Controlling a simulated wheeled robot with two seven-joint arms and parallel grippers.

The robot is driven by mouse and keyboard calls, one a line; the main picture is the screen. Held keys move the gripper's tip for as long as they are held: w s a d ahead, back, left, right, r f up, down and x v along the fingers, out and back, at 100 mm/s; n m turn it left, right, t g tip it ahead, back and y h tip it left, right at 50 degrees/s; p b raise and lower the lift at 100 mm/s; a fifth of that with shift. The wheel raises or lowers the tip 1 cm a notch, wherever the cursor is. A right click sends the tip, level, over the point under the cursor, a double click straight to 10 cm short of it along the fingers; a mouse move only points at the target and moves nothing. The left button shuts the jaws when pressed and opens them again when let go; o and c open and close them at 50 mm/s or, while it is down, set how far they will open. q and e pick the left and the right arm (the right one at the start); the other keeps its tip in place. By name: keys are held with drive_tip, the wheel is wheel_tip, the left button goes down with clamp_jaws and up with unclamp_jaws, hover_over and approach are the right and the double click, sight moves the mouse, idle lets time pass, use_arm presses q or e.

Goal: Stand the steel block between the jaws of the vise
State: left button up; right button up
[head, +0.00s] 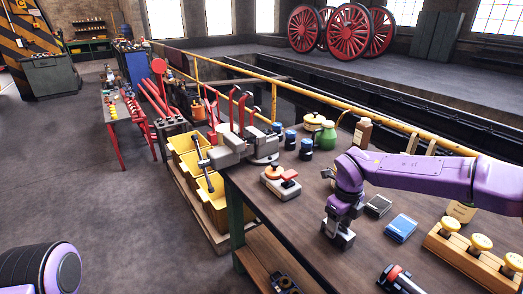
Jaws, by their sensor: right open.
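The grey vise (232,150) is mounted at the left end of the workbench, with its handle hanging over the edge; I cannot make out the gap between its jaws. A small flat grey block (378,205), which looks like the steel block, lies on the bench to the right of my right gripper. My right gripper (338,240) points down, open, low over the bench between the vise and the grey block, apart from both. Its fingers are small and partly hidden. Of my left arm only a purple link shows at the bottom left; its gripper is out of view.
A blue block (400,229) lies just in front of the grey one. Jars, a green jug (326,137) and a bottle (362,133) line the back. A wooden rack (470,257) is at right.

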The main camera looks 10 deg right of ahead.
drive_tip(key=shift+s+r, duration=0.1)
drive_tip(key=shift+s, duration=0.1)
clamp_jaws()
drive_tip(key=shift+w+r+p, duration=0.25)
drive_tip(key=shift+r+p, duration=0.45)
drive_tip(key=shift+p, duration=0.1)
drive_tip(key=shift+s+r+p, duration=0.1)
drive_tip(key=shift+r+p, duration=1.15)
drive_tip(key=shift+r, duration=0.1)
